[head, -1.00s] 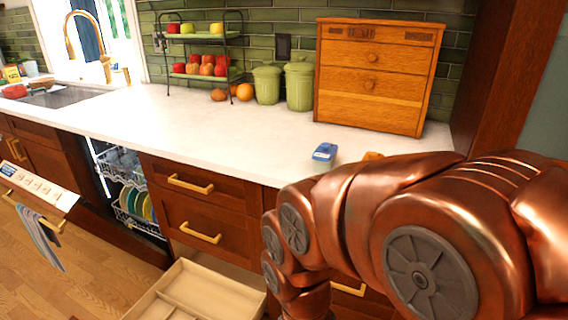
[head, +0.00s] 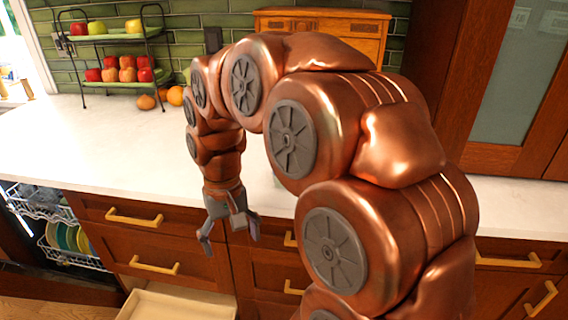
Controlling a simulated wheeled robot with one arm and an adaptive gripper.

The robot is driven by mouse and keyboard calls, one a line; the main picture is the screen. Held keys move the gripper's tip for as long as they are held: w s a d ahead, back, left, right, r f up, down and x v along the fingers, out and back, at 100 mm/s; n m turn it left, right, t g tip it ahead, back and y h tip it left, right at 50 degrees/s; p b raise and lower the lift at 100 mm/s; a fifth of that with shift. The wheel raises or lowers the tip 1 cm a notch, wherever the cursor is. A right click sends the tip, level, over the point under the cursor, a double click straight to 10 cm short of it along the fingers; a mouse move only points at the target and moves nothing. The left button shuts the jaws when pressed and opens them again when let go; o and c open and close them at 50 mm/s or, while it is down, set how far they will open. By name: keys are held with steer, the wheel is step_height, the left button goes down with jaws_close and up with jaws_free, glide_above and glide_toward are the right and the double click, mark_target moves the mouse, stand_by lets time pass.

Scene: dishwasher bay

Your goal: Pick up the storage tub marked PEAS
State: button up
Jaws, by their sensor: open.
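My gripper (head: 230,243) is open and empty. It hangs pointing down in front of the wooden drawer fronts, below the counter edge, with its two fingers spread apart. I see no tub marked PEAS in this view. The stretch of counter behind my arm is hidden, including where a small blue item showed earlier. I cannot tell whether that item is the tub.
A pale open drawer (head: 165,308) sticks out low, below my gripper. The dishwasher rack (head: 72,258) with plates stands at the left. On the white counter (head: 60,150) are a fruit stand (head: 118,86) and loose oranges (head: 175,95). A wooden cabinet (head: 350,30) is partly hidden.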

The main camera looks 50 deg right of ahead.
steer(key=w+d+r+m+p, duration=0.1)
steer(key=w+d+r+m, duration=0.1)
steer(key=d, duration=0.6)
steer(key=w+d+r+m+t+p, duration=0.1)
steer(key=w+d+r+m+p, duration=0.1)
steer(key=d, duration=0.6)
steer(key=w+d+r+m+t+p, duration=0.1)
steer(key=w+d+r+m+p, duration=0.1)
steer(key=d, duration=0.7)
steer(key=shift+w+r+m, duration=0.5)
steer(key=shift+w+r, duration=0.75)
steer(key=shift+r, duration=0.2)
steer(key=shift+d, duration=0.3)
steer(key=shift+d+f, duration=0.1)
steer(key=shift+f, duration=0.1)
steer(key=shift+w+a+f+p, duration=0.15)
steer(key=shift+f+p, duration=0.25)
steer(key=shift+f, duration=0.8)
steer(key=shift+s+a+f+p, duration=0.1)
steer(key=shift+a+f+p, duration=0.25)
steer(key=shift+f, duration=0.9)
steer(key=shift+w+a+f+p, duration=0.1)
steer(key=shift+f+p, duration=0.35)
steer(key=shift+f, duration=0.75)
steer(key=shift+c, duration=0.2)
steer(key=c, duration=1.4)
